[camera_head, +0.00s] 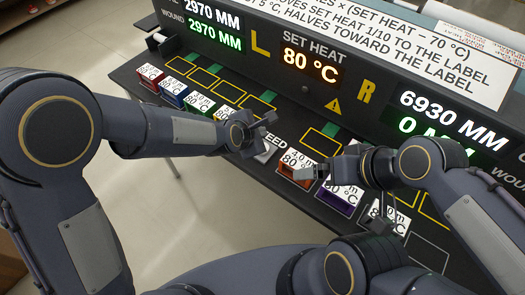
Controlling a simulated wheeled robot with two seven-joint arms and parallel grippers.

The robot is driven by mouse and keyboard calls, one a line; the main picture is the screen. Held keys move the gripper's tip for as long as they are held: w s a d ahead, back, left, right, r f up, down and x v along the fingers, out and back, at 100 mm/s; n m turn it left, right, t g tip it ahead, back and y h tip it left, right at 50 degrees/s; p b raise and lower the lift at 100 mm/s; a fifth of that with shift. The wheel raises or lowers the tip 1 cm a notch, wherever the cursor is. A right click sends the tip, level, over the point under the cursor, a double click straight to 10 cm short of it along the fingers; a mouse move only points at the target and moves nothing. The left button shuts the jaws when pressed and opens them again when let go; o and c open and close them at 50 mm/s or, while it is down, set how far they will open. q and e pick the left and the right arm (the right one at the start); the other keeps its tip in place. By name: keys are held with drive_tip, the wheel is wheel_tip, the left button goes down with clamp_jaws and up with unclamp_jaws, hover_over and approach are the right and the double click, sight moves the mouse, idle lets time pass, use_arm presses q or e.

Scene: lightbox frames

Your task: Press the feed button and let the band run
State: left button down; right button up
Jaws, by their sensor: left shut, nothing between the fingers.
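The feed button (265,153) is a pale grey block on the dark bench, beside the partly hidden white lettering "FEED" (277,136). My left gripper (266,131) is shut and empty just above and behind the button; I cannot tell whether it touches it. My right gripper (318,170) hangs over the labelled spools right of the button; its jaw opening is unclear. On the panel, the left display (215,28) reads 2970 MM over wound 2970 MM. The right display (445,122) reads 6930 MM over 0 MM. The set heat display (309,63) reads 80 °C. The band itself is not clearly visible.
Several coloured spools with white labels (202,101) stand in the left row; an orange one (298,182) and a purple one (337,205) stand under my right gripper. Yellow outlined spaces (321,142) mark the bench. A white notice (430,45) tops the panel.

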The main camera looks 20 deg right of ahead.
use_arm(q)
drive_tip(key=shift+f+b, duration=1.45)
drive_tip(key=shift+f, duration=0.8)
use_arm(e)
drive_tip(key=shift+f, duration=1.95)
use_arm(q)
drive_tip(key=shift+f, duration=0.1)
use_arm(e)
drive_tip(key=shift+f, duration=0.1)
use_arm(q)
drive_tip(key=shift+f+b, duration=0.3)
drive_tip(key=shift+b, duration=0.15)
use_arm(e)
drive_tip(key=shift+f, duration=0.35)
use_arm(q)
drive_tip(key=shift+f+b, duration=0.5)
use_arm(e)
drive_tip(key=shift+f, duration=0.5)
use_arm(q)
drive_tip(key=shift+r, duration=0.1)
use_arm(e)
drive_tip(key=shift+r, duration=0.15)
use_arm(q)
drive_tip(key=shift+r+p, duration=0.85)
use_arm(e)
drive_tip(key=shift+r, duration=0.7)
